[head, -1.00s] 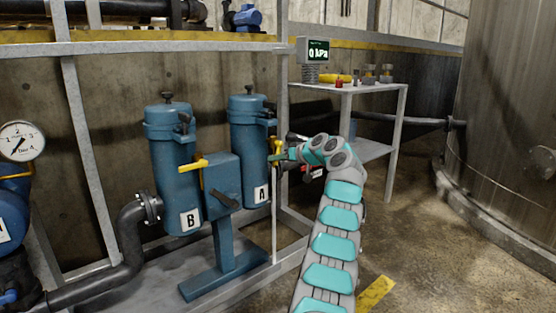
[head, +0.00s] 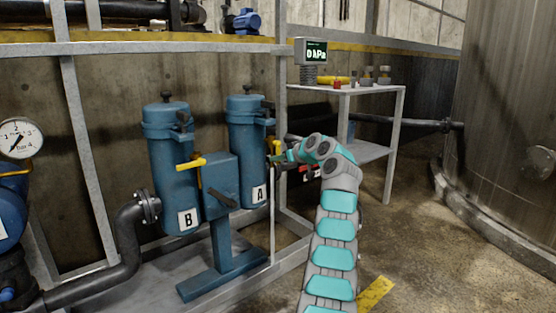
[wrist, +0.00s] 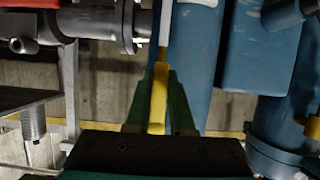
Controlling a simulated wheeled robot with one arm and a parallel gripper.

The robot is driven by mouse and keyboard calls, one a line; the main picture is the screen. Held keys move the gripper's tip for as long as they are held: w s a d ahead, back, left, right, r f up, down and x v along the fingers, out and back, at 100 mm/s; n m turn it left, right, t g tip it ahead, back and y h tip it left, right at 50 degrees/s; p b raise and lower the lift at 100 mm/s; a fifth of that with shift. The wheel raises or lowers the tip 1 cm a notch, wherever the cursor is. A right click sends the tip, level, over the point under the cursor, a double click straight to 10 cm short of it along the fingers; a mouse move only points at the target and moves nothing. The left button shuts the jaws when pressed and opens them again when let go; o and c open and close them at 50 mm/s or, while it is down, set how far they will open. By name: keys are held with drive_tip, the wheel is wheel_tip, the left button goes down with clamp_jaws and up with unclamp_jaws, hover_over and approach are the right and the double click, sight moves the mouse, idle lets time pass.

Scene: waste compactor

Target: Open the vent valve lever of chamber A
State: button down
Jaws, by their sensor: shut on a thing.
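Chamber A (head: 247,142) is a blue upright cylinder with a white "A" label, right of chamber B (head: 178,160). Its yellow vent valve lever (head: 275,146) shows on the cylinder's right side, partly hidden by my gripper (head: 277,159). In the wrist view the yellow lever (wrist: 158,98) lies between the dark green fingers of my gripper (wrist: 158,78), which are shut on it. The blue cylinder body is close behind the fingers there. The lever's exact angle is hard to tell in the head view.
Open floor lies to the right.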

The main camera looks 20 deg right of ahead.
drive_tip(key=shift+r, duration=0.1)
drive_tip(key=c, duration=0.8)
unclamp_jaws()
drive_tip(key=b+v, duration=0.1)
drive_tip(key=v, duration=0.6)
drive_tip(key=shift+s+d, duration=0.1)
drive_tip(key=shift+s, duration=0.25)
drive_tip(key=shift+r, duration=0.15)
